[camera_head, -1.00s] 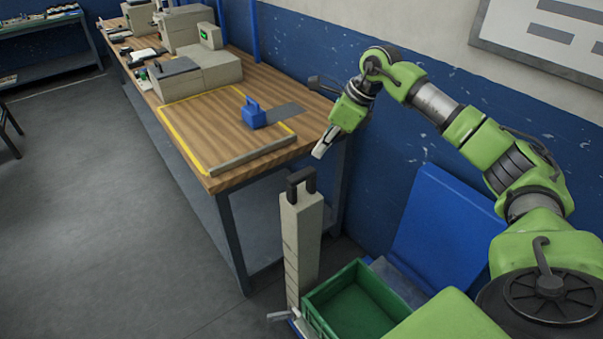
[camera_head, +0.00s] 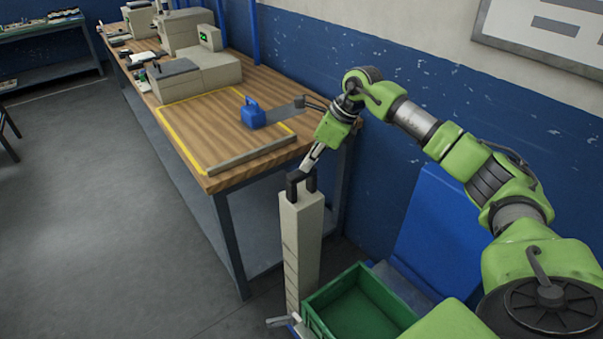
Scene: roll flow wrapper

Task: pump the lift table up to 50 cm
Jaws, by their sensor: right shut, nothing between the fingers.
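A beige column (camera_head: 302,245) with a black handle (camera_head: 301,182) on top stands upright in front of the bench. It appears to belong to the lift table, whose platform is mostly hidden under a green crate (camera_head: 310,317). A small grey lever or pedal (camera_head: 278,321) sticks out at the column's foot, at the bottom edge. My right gripper (camera_head: 306,167) is shut and empty, pointing down just above or behind the black handle; I cannot tell whether it touches it. My left gripper is not in view.
A wooden workbench (camera_head: 222,172) with a yellow-outlined area stands behind and left of the column. It bears a blue handled block (camera_head: 253,112) and beige machines (camera_head: 190,72). A blue panel (camera_head: 437,225) leans by the wall at right. The grey floor (camera_head: 100,220) at left is clear.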

